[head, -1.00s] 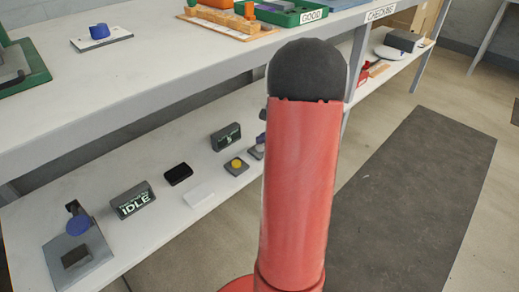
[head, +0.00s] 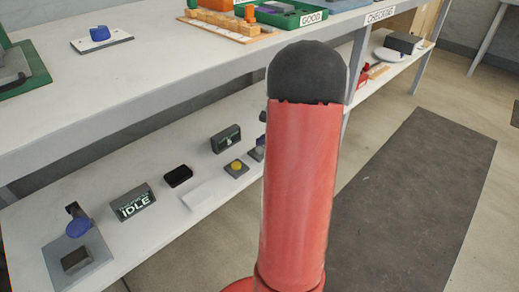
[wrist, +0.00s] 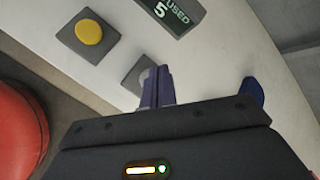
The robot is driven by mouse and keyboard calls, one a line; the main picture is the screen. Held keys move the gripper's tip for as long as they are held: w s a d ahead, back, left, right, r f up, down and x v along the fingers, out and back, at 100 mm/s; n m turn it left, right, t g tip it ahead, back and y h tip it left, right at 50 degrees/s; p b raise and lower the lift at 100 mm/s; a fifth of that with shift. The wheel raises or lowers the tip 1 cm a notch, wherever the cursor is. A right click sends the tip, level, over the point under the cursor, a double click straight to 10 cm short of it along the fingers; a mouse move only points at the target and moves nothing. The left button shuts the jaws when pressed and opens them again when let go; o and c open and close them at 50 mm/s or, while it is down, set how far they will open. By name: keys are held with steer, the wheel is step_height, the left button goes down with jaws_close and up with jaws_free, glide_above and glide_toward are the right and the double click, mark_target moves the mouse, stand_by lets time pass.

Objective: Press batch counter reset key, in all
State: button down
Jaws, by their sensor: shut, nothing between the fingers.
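A dark counter display reading "5 USED" (wrist: 172,12) is at the top of the wrist view. In the head view it stands on the lower shelf (head: 226,139). A yellow round key on a grey block (wrist: 88,31) is left of it, also in the head view (head: 236,166). A second grey block (wrist: 136,78) with a pale round key is partly hidden behind my gripper's fingertips (wrist: 156,70). The fingers are together and empty, overlapping that pale key in the picture; I cannot tell whether they touch it.
On the lower shelf are an "IDLE" display (head: 132,201), a black block (head: 178,176), a white block (head: 198,195) and a grey plate with a blue disc (head: 92,260). A blue upright piece (wrist: 251,91) stands right of my fingers. The upper shelf (head: 150,80) overhangs.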

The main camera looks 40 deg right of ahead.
mark_target(263, 150)
steer(key=shift+f, duration=0.2)
stand_by(0.6)
steer(key=shift+f+b, duration=0.25)
steer(key=shift+b, duration=0.3)
steer(key=shift+f+b, duration=0.5)
steer(key=shift+b, duration=0.05)
stand_by(0.5)
steer(key=shift+r, duration=0.1)
steer(key=shift+r+p, duration=0.6)
steer(key=shift+r, duration=0.2)
steer(key=shift+r+p, duration=1.75)
steer(key=shift+r, duration=0.8)
